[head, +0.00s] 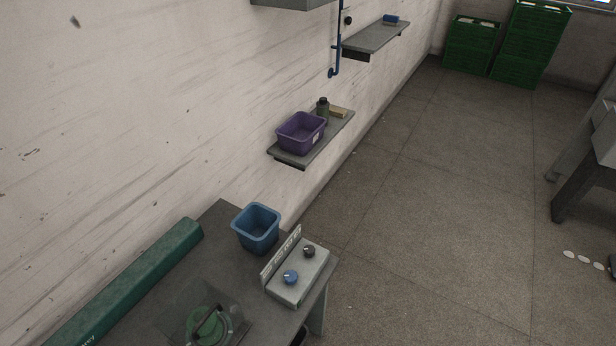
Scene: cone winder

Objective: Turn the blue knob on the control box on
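The control box (297,285) is a light grey box near the right edge of a grey table in the head view. A labelled upright plate runs along its left side. The blue knob (290,277) sits on its top, toward the near end, with a pale mark on it. A dark knob (309,251) sits farther back on the same box. Neither of my grippers shows in the head view, and nothing touches the blue knob.
A blue bin (256,229) stands on the table (222,216) behind the box. A long green case (135,279) lies along the wall. A clear cover over a green round part (203,325) is at the near edge. A wall shelf (322,145) holds a purple bin (301,133). Floor at right is open.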

